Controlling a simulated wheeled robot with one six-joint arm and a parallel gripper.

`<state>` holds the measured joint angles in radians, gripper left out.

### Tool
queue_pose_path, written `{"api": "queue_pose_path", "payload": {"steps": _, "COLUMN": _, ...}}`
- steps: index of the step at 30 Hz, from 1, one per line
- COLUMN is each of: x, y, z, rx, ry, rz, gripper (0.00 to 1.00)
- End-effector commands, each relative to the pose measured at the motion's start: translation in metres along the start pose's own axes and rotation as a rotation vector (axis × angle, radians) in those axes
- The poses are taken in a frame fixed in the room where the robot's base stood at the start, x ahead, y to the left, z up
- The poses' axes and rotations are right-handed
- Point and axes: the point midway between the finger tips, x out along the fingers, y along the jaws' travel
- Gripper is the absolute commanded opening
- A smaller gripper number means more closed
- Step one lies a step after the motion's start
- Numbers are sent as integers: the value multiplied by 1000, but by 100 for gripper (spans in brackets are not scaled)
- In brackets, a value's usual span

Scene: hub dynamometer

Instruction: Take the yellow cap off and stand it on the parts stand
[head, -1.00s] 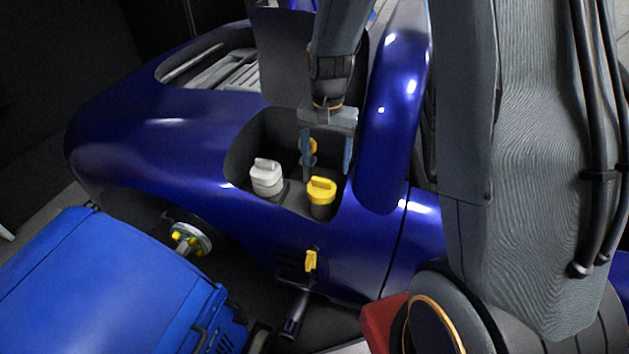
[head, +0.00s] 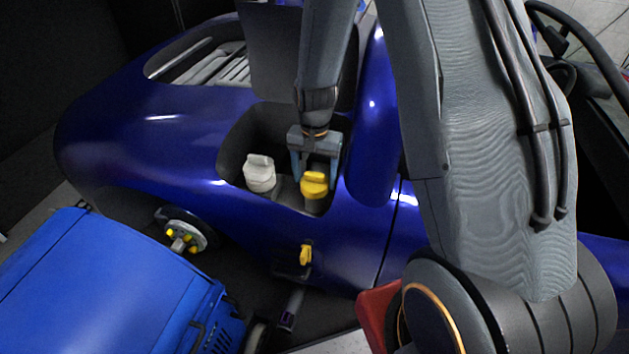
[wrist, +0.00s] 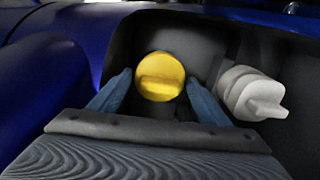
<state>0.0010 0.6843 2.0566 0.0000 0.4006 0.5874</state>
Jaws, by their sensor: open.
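The yellow cap (head: 314,184) sits on a dark neck in the open bay of the blue car body. It is round with a raised grip bar, which shows in the wrist view (wrist: 160,76). My gripper (head: 316,178) is open, its two blue fingers either side of the yellow cap. In the wrist view the fingertips (wrist: 159,82) flank the cap with small gaps, the left one very close to it. Whether they touch it I cannot tell. I cannot identify the parts stand in these views.
A white cap (head: 259,173) stands left of the yellow cap in the same bay, close to one finger in the wrist view (wrist: 252,93). The bay walls and blue bodywork (head: 150,130) surround them. A blue machine (head: 110,285) fills the lower left. A yellow handle (head: 306,254) sits below.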

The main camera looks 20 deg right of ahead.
Motion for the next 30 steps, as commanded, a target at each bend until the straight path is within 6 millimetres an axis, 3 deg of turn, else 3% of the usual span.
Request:
{"api": "queue_pose_path", "payload": {"steps": 4, "x": 0, "y": 0, "z": 0, "rx": 0, "ry": 0, "rz": 0, "gripper": 70}}
{"api": "queue_pose_path", "payload": {"steps": 10, "x": 0, "y": 0, "z": 0, "rx": 1, "ry": 0, "rz": 0, "gripper": 38}}
{"api": "queue_pose_path", "payload": {"steps": 22, "x": -7, "y": 0, "z": -1, "rx": 1, "ry": 1, "rz": -1, "gripper": 38}}
{"api": "queue_pose_path", "payload": {"steps": 30, "x": -37, "y": -1, "z": -2, "rx": 1, "ry": 3, "rz": -2, "gripper": 38}}
